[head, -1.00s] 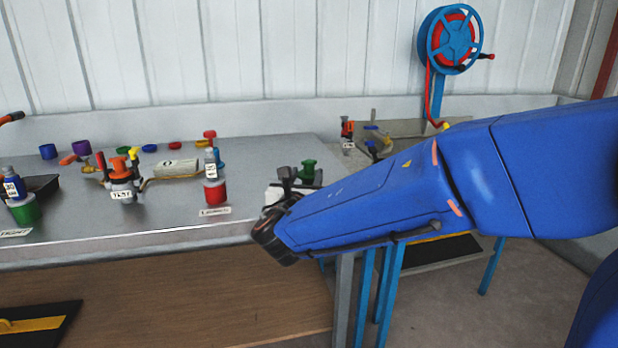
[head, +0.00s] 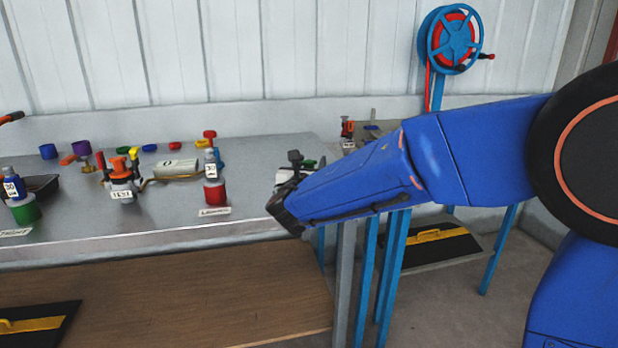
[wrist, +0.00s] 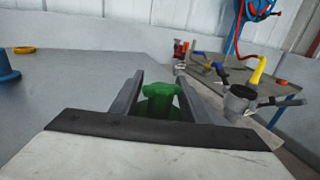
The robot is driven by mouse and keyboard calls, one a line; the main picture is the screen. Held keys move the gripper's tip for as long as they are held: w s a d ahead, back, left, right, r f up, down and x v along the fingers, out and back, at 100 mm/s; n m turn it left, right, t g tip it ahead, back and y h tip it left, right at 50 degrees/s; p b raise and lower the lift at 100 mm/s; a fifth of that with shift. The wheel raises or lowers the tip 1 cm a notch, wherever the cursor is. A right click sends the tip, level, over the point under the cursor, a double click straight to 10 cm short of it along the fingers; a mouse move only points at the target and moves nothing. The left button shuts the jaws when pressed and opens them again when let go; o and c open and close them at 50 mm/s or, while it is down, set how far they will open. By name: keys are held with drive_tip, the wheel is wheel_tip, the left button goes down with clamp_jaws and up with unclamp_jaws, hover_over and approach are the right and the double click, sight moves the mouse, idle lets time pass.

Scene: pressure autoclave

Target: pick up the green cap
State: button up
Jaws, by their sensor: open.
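The green cap (wrist: 160,102) stands near the right end of the grey bench. In the wrist view it shows between the two open fingers of my gripper (wrist: 160,80), with its lower part hidden behind the gripper's dark front edge. No finger clearly touches it. In the head view only a little green of the cap (head: 309,163) shows behind my gripper (head: 297,158), which is at the bench's right end. The jaws hold nothing that I can see.
A red pot (head: 215,193) and a valve assembly (head: 121,178) stand left of my gripper on the bench (head: 150,220). A hose reel (head: 454,40) stands behind a second table at right. In the wrist view, a yellow nozzle (wrist: 258,70) is right of the fingers.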

drive_tip(key=c, duration=1)
clamp_jaws()
